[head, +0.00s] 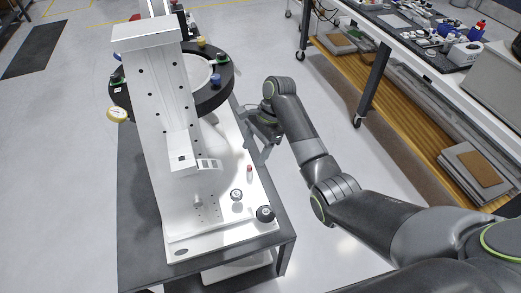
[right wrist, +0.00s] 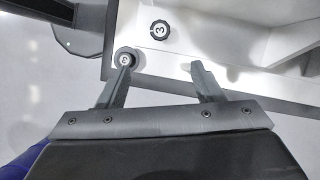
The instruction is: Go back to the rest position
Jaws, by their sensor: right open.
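My right gripper (head: 255,141) is open and empty beside the right edge of the white mirror fixture (head: 160,100). In the right wrist view its two fingers (right wrist: 162,72) stand well apart with nothing between them. The left fingertip overlaps a round black-and-white knob (right wrist: 125,57) in that picture; I cannot tell whether they touch. A black knob marked 3 (right wrist: 160,30) lies beyond the fingers. My left gripper is not in view.
The fixture has a black ring (head: 222,92) with coloured knobs and stands on a dark table (head: 140,220). Small knobs (head: 265,213) sit on its base. A workbench with a wooden lower shelf (head: 400,115) stands at the right. Grey floor lies between them.

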